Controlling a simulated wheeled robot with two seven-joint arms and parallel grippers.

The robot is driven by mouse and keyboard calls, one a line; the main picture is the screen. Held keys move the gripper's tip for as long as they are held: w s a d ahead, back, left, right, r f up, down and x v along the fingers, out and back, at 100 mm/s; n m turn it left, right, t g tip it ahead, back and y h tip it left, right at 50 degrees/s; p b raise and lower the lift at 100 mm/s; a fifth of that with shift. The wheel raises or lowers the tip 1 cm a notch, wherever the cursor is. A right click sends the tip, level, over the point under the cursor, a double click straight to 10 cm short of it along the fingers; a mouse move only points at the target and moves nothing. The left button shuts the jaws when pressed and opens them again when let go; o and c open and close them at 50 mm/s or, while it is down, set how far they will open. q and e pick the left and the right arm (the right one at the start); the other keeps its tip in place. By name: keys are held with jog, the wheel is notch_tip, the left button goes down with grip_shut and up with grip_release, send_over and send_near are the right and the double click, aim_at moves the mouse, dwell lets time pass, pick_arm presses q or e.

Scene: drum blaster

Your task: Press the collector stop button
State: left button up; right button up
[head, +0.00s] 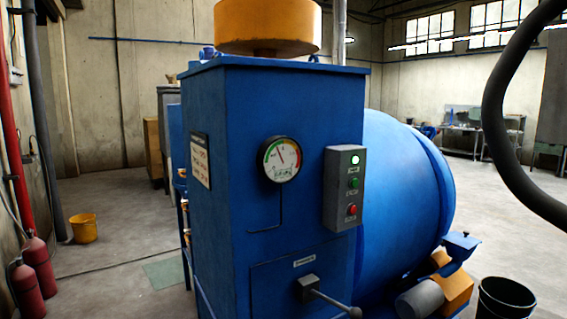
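A grey control box (344,188) is fixed to the right part of the blue cabinet's front face. It carries a white, lit-looking round light or button (355,160) at the top, a green button (354,182) in the middle and a red button (351,210) at the bottom. Small labels sit under them, too small to read. Neither of my grippers shows in the head view, and nothing covers the control box.
The blue cabinet (240,130) has a round gauge (281,160) and a lever (332,299) low in front. A blue drum (400,200) lies behind it. A black hose (500,120) hangs at right. A black bucket (505,300) stands lower right. Floor at left is mostly clear.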

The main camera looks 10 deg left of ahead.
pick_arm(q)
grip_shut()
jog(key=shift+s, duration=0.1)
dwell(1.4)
